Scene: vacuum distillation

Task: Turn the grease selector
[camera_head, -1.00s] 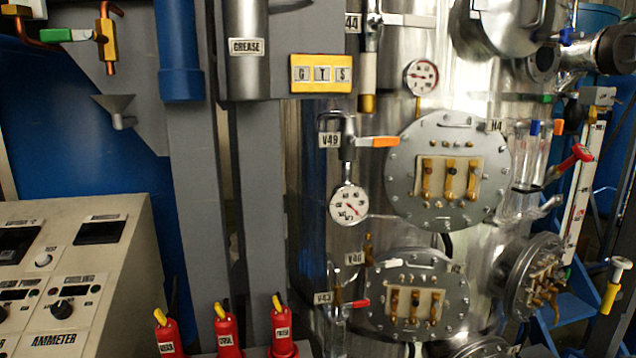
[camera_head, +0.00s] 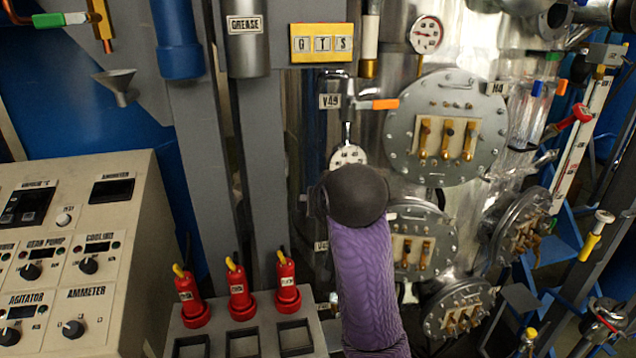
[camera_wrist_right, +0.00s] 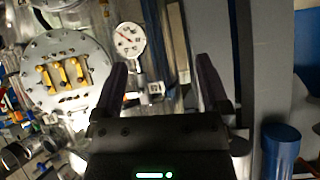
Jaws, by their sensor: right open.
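A grey cylinder (camera_head: 248,55) labelled GREASE hangs at the top of the head view. To its right is a yellow box (camera_head: 322,58) with three tiles marked G, T and S. I cannot tell which part is the selector that turns. My purple right arm, with a black rounded joint, rises from the bottom centre, below the yellow box. Its gripper does not show in the head view. In the right wrist view, my right gripper (camera_wrist_right: 162,66) is open and empty, its fingers apart before a dial gauge (camera_wrist_right: 128,40) and pipework. My left gripper is out of view.
A sloped control panel (camera_head: 128,262) with knobs stands at the left. Several red bottles (camera_head: 239,300) stand in a rack beside my arm. The V49 valve with an orange handle (camera_head: 378,104) and a round flange (camera_head: 480,165) are to the right.

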